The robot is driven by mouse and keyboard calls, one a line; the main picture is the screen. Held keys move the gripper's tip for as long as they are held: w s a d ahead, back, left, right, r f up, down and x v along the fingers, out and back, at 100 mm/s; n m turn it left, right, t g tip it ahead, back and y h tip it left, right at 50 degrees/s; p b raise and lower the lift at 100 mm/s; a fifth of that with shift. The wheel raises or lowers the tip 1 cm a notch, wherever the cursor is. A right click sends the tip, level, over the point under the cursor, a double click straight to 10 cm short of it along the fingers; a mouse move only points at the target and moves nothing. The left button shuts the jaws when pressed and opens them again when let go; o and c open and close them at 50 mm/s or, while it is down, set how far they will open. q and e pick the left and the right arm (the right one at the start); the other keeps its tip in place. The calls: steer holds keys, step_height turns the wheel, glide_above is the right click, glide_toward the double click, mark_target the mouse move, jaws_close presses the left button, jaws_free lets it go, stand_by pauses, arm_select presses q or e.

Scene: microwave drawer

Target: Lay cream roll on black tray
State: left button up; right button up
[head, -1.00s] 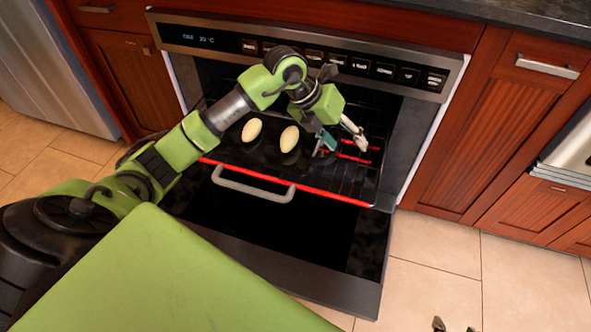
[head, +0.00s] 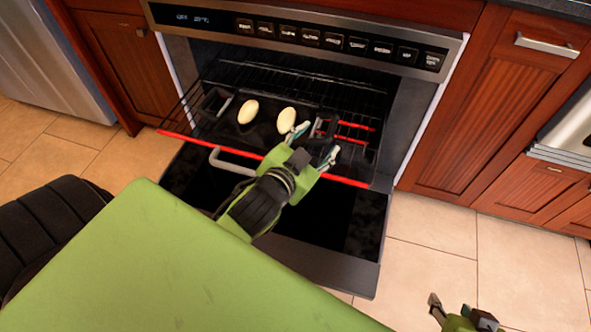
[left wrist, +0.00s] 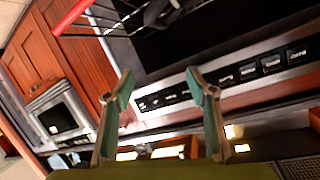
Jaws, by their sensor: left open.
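Two pale oval cream rolls lie on the black tray (head: 262,138) in the head view. One cream roll (head: 248,111) is at the tray's left and the other cream roll (head: 286,120) near its middle. My left gripper (head: 313,143) is open and empty, at the right front of the tray near the red rack edge. Its fingers hide part of the tray's right side. In the left wrist view its two fingers (left wrist: 164,88) are spread with nothing between them. My right gripper (head: 461,306) shows at the bottom right, its fingers apart and empty, partly cut off.
The tray rests on a wire rack with a red front bar (head: 185,137) in the open oven. Wooden cabinets (head: 455,130) flank the oven. The tiled floor at the right is clear.

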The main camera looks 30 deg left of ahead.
arm_select(q)
steer(key=s+d+f+g+h, duration=0.1)
steer(key=s+f+g, duration=0.2)
steer(key=s+f, duration=0.3)
steer(key=s+d+f+n+g+h, duration=0.1)
steer(key=s+f+g, duration=0.3)
steer(key=s, duration=0.4)
steer(key=shift+s+d+f, duration=0.35)
steer(key=shift+d+f, duration=0.45)
steer(key=shift+f, duration=0.1)
